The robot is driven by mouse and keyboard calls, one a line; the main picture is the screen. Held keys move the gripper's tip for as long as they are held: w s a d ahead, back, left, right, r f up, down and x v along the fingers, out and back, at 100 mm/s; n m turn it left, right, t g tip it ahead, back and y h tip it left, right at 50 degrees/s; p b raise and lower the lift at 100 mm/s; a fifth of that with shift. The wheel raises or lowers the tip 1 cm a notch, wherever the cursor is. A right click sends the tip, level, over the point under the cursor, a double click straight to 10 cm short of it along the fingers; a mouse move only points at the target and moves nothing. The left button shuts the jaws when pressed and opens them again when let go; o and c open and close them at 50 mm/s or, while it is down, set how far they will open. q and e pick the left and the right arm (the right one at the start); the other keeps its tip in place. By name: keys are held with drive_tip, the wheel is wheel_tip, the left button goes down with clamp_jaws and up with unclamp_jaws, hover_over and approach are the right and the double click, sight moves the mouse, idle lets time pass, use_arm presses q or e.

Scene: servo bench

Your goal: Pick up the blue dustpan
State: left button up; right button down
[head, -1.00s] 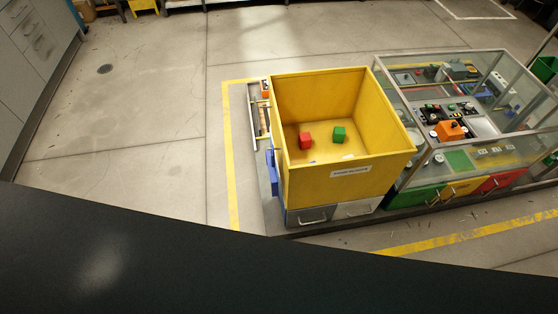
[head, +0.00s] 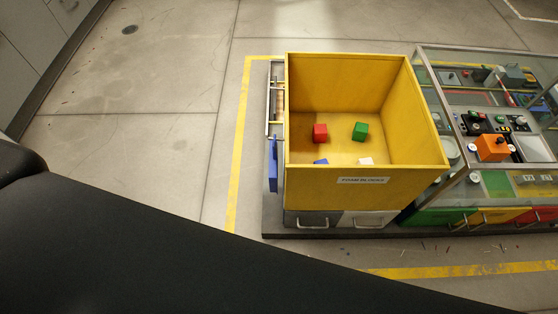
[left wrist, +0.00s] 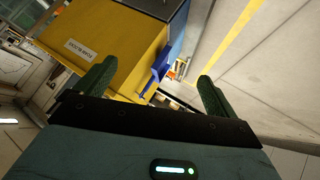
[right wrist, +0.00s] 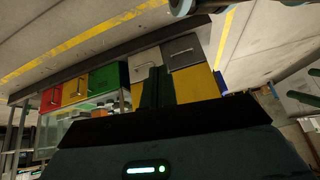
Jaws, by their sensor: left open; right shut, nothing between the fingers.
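The blue dustpan (head: 273,165) is seen nearly edge-on, upright against the left outer side of the yellow bin (head: 365,185). It also shows in the left wrist view (left wrist: 160,66) beside the bin's wall. My left gripper (left wrist: 156,80) is open and empty, with the dustpan between its fingers in the picture but apparently farther off. My right gripper (right wrist: 161,86) is shut and empty, in front of the drawers below the bin. Neither gripper shows in the head view, where a dark part of my arm covers the lower left.
The bin holds a red block (head: 320,133), a green block (head: 360,131), and partly hidden blue and white blocks. A glass-topped bench (head: 480,200) with coloured drawers stands right of it. A metal rack (head: 273,100) is behind the dustpan. The floor at left is clear.

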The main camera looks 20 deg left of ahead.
use_arm(q)
drive_tip(key=w+f+n+t+b, duration=0.2)
drive_tip(key=w+n+b, duration=0.2)
drive_tip(key=w+b, duration=0.3)
drive_tip(key=w+a+f+n+t+b, duration=0.1)
drive_tip(key=w+f+n+t+b, duration=0.1)
drive_tip(key=w+b, duration=0.5)
drive_tip(key=w+f+n+t+h+b, duration=0.1)
drive_tip(key=w+f+n+t+b, duration=0.2)
drive_tip(key=w, duration=1.3)
drive_tip(key=n+t+b, duration=0.1)
drive_tip(key=n+b, duration=0.2)
drive_tip(key=b, duration=0.2)
drive_tip(key=shift+w+a+n, duration=0.3)
drive_tip(key=shift+a+n, duration=0.05)
drive_tip(key=shift+n, duration=0.05)
use_arm(e)
wheel_tip(320, 180, down, 21)
drive_tip(key=d+g, duration=0.1)
drive_tip(key=shift+w+r, duration=0.15)
drive_tip(key=shift+w, duration=0.3)
